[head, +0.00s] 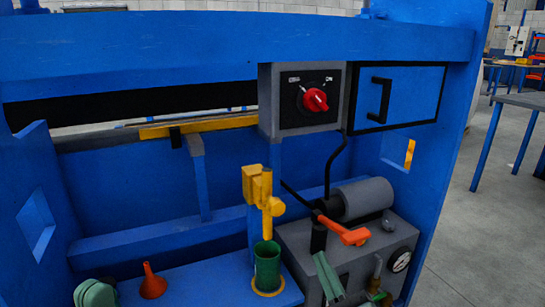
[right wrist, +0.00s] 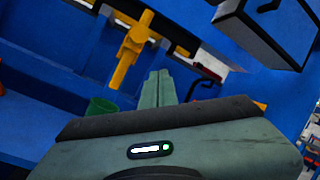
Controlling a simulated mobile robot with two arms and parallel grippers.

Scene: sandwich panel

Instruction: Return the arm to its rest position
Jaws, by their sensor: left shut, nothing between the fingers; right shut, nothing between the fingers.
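My right gripper (head: 328,278) shows at the bottom of the head view, in front of the grey pump box (head: 290,238) and below its orange-red lever (head: 342,231). In the right wrist view its two grey-green fingers (right wrist: 158,88) lie together with nothing between them. My left gripper (head: 96,294) shows only in part at the bottom left edge of the head view, left of a red funnel (head: 152,284). It is shut and holds nothing visible.
A green cup (head: 267,266) stands under a yellow spout (head: 262,195), close to the right gripper's left. A red knob (head: 315,99) sits on a grey control box beside a blue door with a black handle (head: 380,99). A gauge (head: 400,261) is at the right. Blue frame posts border the bay.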

